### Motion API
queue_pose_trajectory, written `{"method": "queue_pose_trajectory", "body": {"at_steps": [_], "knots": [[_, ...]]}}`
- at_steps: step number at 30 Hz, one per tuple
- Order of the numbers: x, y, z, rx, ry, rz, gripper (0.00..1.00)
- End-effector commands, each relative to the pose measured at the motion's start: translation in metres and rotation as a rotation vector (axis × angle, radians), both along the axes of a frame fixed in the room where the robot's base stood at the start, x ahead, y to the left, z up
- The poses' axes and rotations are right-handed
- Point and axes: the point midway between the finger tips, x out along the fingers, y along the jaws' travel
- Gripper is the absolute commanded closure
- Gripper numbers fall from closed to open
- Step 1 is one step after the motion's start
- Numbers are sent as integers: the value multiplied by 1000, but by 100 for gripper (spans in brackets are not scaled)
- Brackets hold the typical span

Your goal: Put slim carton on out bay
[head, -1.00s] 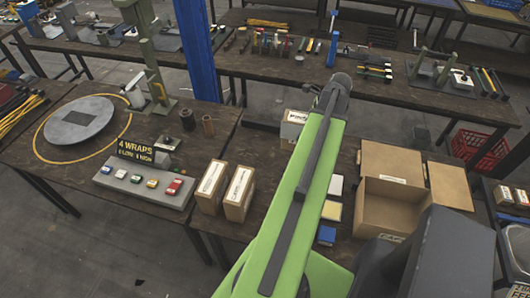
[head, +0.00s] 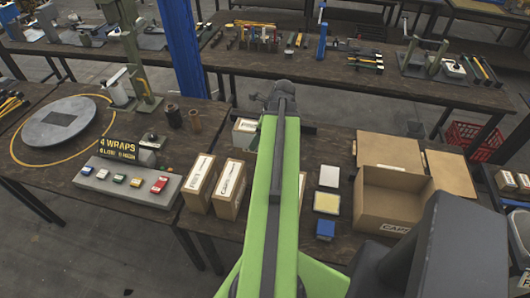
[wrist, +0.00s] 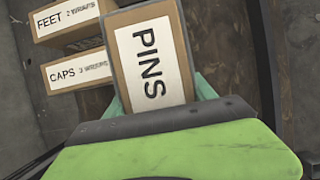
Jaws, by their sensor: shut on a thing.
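A brown carton with a white PINS label (wrist: 150,60) fills the upper middle of the wrist view. My gripper (wrist: 160,95) is shut on it, with teal finger parts showing at its two sides. In the head view the held carton (head: 244,130) shows left of my arm's end; my arm hides part of it. Its underside is hidden, so I cannot tell whether it touches the table. No marking that I can read as the out bay is visible.
Two upright cartons (head: 200,182) (head: 229,189) stand left of my arm; the wrist view shows cartons labelled FEET (wrist: 65,17) and CAPS (wrist: 78,72). A button console (head: 130,180), round turntable (head: 60,122) and open box (head: 390,205) stand around.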

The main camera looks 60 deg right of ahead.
Motion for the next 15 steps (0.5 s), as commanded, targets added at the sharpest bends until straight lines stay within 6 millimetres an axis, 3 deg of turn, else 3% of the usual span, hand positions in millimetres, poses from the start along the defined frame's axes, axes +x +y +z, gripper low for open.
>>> {"method": "queue_pose_trajectory", "body": {"at_steps": [15], "knots": [[39, -97, -64, 0, -1, 2, 100]]}}
